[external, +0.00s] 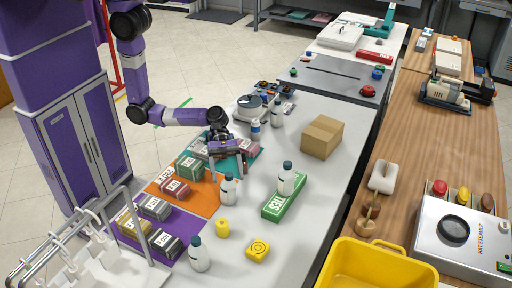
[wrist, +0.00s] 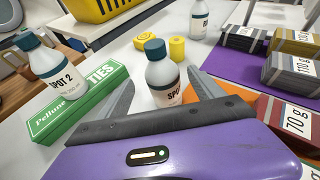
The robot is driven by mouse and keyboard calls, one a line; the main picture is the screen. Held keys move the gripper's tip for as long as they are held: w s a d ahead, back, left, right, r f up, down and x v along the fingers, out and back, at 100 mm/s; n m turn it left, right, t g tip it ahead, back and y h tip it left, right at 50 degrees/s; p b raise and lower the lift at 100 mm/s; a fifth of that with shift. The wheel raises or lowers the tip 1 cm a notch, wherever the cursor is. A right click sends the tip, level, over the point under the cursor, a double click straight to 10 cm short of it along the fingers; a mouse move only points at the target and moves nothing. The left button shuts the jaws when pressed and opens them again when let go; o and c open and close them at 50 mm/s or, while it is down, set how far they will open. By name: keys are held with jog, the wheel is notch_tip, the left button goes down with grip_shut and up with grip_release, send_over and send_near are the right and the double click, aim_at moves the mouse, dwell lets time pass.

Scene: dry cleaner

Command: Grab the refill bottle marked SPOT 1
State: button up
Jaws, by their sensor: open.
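A white bottle with a dark teal cap (external: 228,190) stands upright near the edge of the orange mat. In the wrist view this bottle (wrist: 162,80) stands ahead, between the two finger lines. Its label reads "SPO" and the rest is hidden, so I cannot read its number. My gripper (external: 230,172) is open and empty, just behind the bottle in the external view; its fingers (wrist: 163,95) are spread in the wrist view. A similar bottle marked SPOT 2 (wrist: 52,70) stands at the green TIES box (wrist: 85,105); it also shows in the external view (external: 287,179).
Another capped bottle (external: 199,254) stands farther forward, near a yellow cylinder (external: 222,228) and a yellow block (external: 258,249). Weight-labelled blocks (external: 174,188) sit on coloured mats beside my gripper. A cardboard box (external: 321,137) stands right.

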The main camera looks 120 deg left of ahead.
aim_at(230, 193)
jog(key=x, duration=0.7)
jog(key=shift+d+f+p, duration=0.1)
jog(key=shift+d+p, duration=0.15)
jog(key=shift+p, duration=0.15)
jog(key=c, duration=1.6)
grip_shut()
